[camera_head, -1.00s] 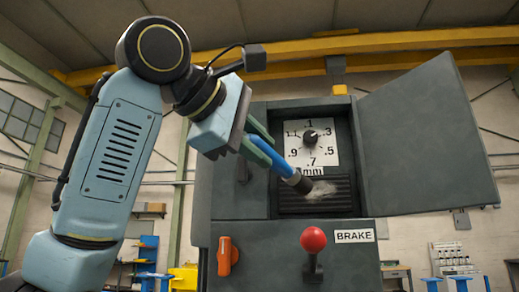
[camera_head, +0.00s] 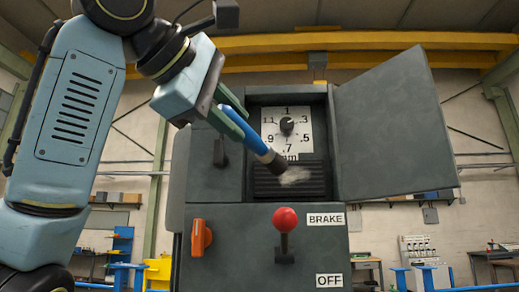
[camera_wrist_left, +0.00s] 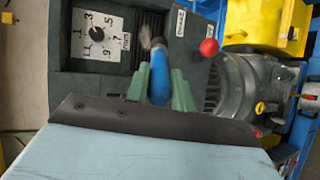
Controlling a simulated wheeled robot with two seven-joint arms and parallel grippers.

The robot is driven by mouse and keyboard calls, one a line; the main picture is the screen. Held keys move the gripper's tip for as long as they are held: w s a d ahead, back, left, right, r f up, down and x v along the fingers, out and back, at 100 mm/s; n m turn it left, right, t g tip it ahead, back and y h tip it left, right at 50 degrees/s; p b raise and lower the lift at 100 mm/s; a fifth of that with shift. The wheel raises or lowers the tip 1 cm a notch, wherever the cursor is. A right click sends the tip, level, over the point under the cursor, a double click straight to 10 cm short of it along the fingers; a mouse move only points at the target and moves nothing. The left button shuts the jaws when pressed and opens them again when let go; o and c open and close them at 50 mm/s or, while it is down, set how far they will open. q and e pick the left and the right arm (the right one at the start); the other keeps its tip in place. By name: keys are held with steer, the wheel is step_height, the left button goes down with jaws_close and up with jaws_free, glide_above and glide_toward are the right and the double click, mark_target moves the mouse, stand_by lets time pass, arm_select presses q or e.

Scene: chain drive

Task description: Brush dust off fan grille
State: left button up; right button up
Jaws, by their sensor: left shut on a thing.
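My left gripper (camera_head: 236,121) is shut on a blue-handled brush (camera_head: 244,132), which also shows in the left wrist view (camera_wrist_left: 160,77). The brush points down and right, with its dark ferrule in front of the upper left of the fan grille (camera_head: 320,178). The grille is black and slatted, set in the open cabinet recess below the dial. Whether the bristles touch the slats, I cannot tell. My right gripper is not in view.
The cabinet door (camera_head: 395,125) stands open to the right. A white dial plate (camera_head: 288,132) sits above the grille. Below are a red-knobbed brake lever (camera_head: 285,219) and an orange switch (camera_head: 200,238). A yellow motor cover (camera_wrist_left: 265,22) shows in the left wrist view.

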arm_select(q)
steer(key=w+p, duration=0.3)
steer(key=w, duration=0.5)
stand_by(0.4)
steer(key=shift+w+p, duration=0.45)
steer(key=shift+w, duration=0.1)
stand_by(0.5)
steer(key=shift+d, duration=0.1)
